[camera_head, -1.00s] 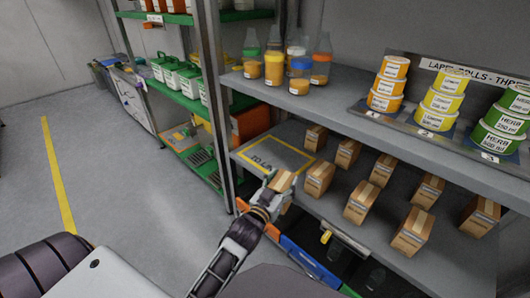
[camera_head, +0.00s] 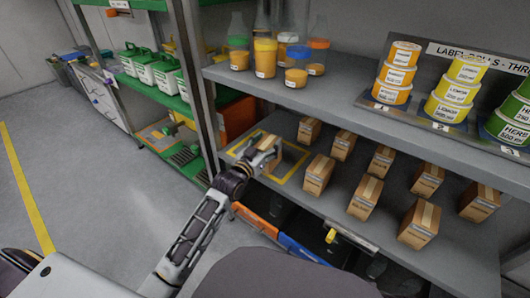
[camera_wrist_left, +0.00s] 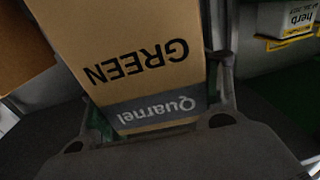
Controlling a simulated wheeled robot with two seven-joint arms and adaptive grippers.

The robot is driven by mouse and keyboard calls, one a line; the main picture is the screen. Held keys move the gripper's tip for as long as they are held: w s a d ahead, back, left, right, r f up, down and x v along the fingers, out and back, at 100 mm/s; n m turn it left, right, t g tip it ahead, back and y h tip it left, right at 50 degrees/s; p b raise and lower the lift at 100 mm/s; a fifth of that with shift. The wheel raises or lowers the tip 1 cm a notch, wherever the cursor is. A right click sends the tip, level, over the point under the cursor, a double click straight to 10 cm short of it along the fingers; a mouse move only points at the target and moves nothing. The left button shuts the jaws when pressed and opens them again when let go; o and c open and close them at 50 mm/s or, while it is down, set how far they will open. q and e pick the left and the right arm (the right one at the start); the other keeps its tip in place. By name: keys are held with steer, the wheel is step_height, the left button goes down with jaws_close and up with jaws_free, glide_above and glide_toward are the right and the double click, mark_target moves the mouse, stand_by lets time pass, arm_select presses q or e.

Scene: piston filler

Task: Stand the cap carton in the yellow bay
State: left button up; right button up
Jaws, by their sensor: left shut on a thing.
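A small brown carton (camera_head: 268,143) is in my left gripper (camera_head: 264,158), over the yellow-outlined bay (camera_head: 291,178) on the lower grey shelf. In the left wrist view the carton (camera_wrist_left: 135,50) fills the middle, between the fingers, and its face reads "GREEN" and "Quarnel", upside down. The left gripper is shut on it. The gripper and carton hide part of the bay. I cannot tell whether the carton's base touches the shelf. My right gripper is not in view.
Several similar cartons (camera_head: 364,198) stand in rows to the right of the bay. The upper shelf (camera_head: 345,100) overhangs with jars (camera_head: 264,58) and label rolls (camera_head: 391,78). A shelf post (camera_head: 207,90) stands left of the bay.

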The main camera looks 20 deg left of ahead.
arm_select(q)
steer(key=w+a+r+m+h, duration=0.1)
steer(key=w+a+r+h, duration=0.1)
steer(key=w+r, duration=0.4)
steer(key=shift+w+a+m+g, duration=0.35)
steer(key=shift+w+a, duration=0.35)
steer(key=shift+w, duration=0.8)
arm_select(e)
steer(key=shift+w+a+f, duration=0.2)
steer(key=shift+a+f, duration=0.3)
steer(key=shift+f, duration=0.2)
arm_select(q)
steer(key=shift+r, duration=0.1)
step_height(320, 180, down, 6)
steer(key=b, duration=0.3)
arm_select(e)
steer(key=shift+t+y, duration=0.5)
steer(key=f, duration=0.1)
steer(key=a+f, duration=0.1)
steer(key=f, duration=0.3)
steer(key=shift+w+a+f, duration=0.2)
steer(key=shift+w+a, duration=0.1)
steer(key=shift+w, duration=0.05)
arm_select(q)
steer(key=shift+f, duration=0.2)
